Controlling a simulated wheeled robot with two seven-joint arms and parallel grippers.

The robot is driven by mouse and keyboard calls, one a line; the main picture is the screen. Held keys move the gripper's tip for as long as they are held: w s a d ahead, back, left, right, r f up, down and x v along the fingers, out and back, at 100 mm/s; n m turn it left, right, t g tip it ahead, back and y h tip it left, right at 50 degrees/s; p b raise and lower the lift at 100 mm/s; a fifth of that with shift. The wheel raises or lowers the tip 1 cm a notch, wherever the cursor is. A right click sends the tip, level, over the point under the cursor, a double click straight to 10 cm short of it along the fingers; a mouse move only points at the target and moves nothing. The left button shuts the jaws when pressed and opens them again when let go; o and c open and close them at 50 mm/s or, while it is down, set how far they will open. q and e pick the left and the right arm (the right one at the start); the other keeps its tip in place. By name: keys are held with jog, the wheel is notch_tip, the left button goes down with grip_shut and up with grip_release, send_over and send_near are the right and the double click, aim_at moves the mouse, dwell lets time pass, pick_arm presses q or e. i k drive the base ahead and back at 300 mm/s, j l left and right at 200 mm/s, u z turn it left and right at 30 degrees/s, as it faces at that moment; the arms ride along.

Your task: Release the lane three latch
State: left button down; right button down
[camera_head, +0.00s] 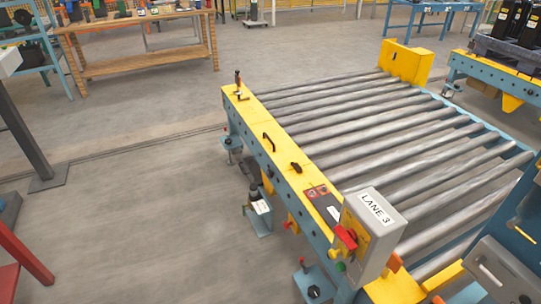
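The lane three roller conveyor (330,130) has steel rollers and a yellow side rail (262,150). A grey control box labelled LANE 3 (368,230) stands at the rail's near end, with a red switch (346,238) on its side. A small upright lever (238,82) stands at the rail's far end. Neither of my grippers is in view.
The rollers are bare. A yellow end stop (405,62) stands at the conveyor's far right corner. Another conveyor with dark equipment (515,25) is at the upper right. A wooden workbench (140,25) stands at the back left. The floor (130,190) left of the conveyor is mostly clear.

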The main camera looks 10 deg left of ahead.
aim_at(296, 167)
jog(key=i+j, duration=0.2)
jog(key=j, duration=0.25)
jog(key=i+j, duration=0.2)
jog(key=j, duration=0.25)
jog(key=i+j, duration=0.2)
jog(key=j, duration=0.3)
jog(key=i+j+z, duration=0.1)
jog(key=j, duration=0.35)
jog(key=i+j, duration=0.25)
jog(key=j, duration=0.2)
jog(key=i+j, duration=0.2)
jog(key=j, duration=0.3)
jog(key=i+j, duration=0.2)
jog(key=j, duration=0.25)
jog(key=i+j+z, duration=0.1)
jog(key=j, duration=0.4)
jog(key=i, duration=0.05)
